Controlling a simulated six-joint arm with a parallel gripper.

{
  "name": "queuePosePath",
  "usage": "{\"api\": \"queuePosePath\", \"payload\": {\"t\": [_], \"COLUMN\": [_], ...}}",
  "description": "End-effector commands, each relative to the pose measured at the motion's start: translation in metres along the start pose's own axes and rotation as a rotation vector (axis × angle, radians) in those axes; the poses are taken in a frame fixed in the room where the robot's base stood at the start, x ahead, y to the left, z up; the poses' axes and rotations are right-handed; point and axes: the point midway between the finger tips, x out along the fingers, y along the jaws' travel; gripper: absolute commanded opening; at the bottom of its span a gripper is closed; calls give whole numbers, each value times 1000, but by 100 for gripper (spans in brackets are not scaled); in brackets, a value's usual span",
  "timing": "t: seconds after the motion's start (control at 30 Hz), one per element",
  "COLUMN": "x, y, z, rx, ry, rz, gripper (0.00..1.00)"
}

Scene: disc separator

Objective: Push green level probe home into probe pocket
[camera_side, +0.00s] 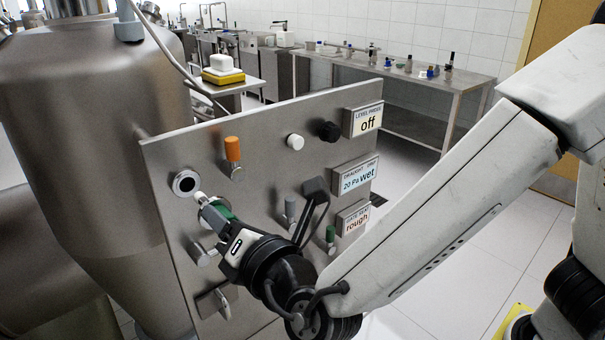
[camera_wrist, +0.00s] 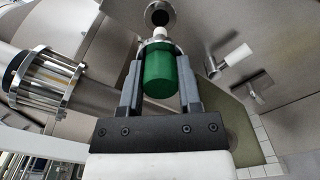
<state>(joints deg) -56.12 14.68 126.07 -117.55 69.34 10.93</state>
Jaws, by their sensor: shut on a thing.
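The green level probe (camera_wrist: 159,70) is held between the fingers of my gripper (camera_wrist: 160,88) in the wrist view. It has a green body, a metal collar and a white tip. In the side view the probe (camera_side: 222,210) is partly hidden by my gripper (camera_side: 222,228), and its white tip points up and left toward the panel. The probe pocket (camera_side: 185,183) is a dark round hole with a metal ring on the steel panel. In the wrist view the pocket (camera_wrist: 159,15) lies just beyond the tip. The tip appears outside the hole, with a small gap.
The steel panel (camera_side: 262,125) carries an orange-capped part (camera_side: 232,150), a white knob (camera_side: 295,142), a black knob (camera_side: 328,131) and a small green-topped part (camera_side: 330,235). Display signs (camera_side: 362,120) line its right edge. A large steel vessel (camera_side: 85,120) stands behind.

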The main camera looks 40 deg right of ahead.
Motion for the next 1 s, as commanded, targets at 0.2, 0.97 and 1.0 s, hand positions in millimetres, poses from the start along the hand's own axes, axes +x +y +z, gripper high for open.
{"api": "queuePosePath", "payload": {"t": [0.2, 0.97, 1.0], "x": [15, 27, 27], "y": [0, 0, 0], "z": [0, 0, 0], "rx": [1, 0, 0], "ry": [-1, -1, -1], "rz": [0, 1, 1], "gripper": [0, 0, 0]}}
